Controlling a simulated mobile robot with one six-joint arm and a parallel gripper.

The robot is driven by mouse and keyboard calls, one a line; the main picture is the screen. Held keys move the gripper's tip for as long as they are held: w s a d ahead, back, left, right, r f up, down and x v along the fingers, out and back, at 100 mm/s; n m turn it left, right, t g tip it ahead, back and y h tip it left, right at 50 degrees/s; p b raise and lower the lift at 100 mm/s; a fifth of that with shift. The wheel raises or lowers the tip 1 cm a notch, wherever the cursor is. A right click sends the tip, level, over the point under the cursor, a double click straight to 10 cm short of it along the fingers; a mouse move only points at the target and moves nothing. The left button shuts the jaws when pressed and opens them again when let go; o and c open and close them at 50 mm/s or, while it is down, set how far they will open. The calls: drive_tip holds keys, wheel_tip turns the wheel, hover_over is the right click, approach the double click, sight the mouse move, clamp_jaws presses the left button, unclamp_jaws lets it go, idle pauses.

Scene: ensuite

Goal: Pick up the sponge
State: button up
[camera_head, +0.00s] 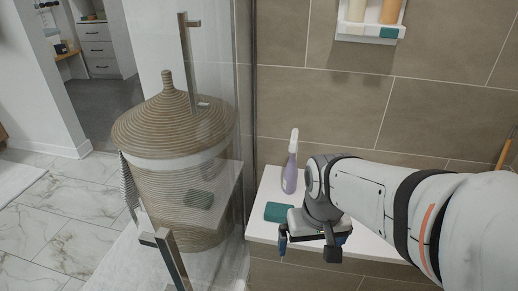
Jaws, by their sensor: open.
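A teal block that looks like the sponge (276,212) lies flat on the white bench (268,187). Its right end is close to my gripper's body in the picture. My gripper (308,250) is open, with one finger at the left and one at the right. It is over the front edge of the bench, just right of and nearer than the sponge. I see nothing between the fingers. I cannot tell how high the gripper is above the bench.
A purple spray bottle (290,172) with a white top stands behind the sponge. A glass panel with a metal handle (172,259) and a lidded wicker basket (175,160) are at the left. A wall shelf (352,29) holds bottles and a teal item (389,32).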

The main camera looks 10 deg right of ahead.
drive_tip(key=w+r+p, duration=0.1)
drive_tip(key=w+p, duration=0.3)
drive_tip(key=w, duration=0.5)
drive_tip(key=m+g+p, duration=0.1)
drive_tip(key=m+p, duration=0.3)
drive_tip(key=p, duration=0.5)
hover_over(279, 210)
wheel_tip(279, 210, down, 15)
drive_tip(key=shift+s+r, duration=0.1)
drive_tip(key=shift+r, duration=0.1)
wheel_tip(279, 210, down, 8)
drive_tip(key=shift+r+b, duration=0.1)
drive_tip(key=shift+b, duration=0.6)
drive_tip(key=c, duration=0.8)
drive_tip(key=shift+o, duration=0.2)
wheel_tip(279, 210, up, 10)
drive_tip(key=shift+p, duration=0.9)
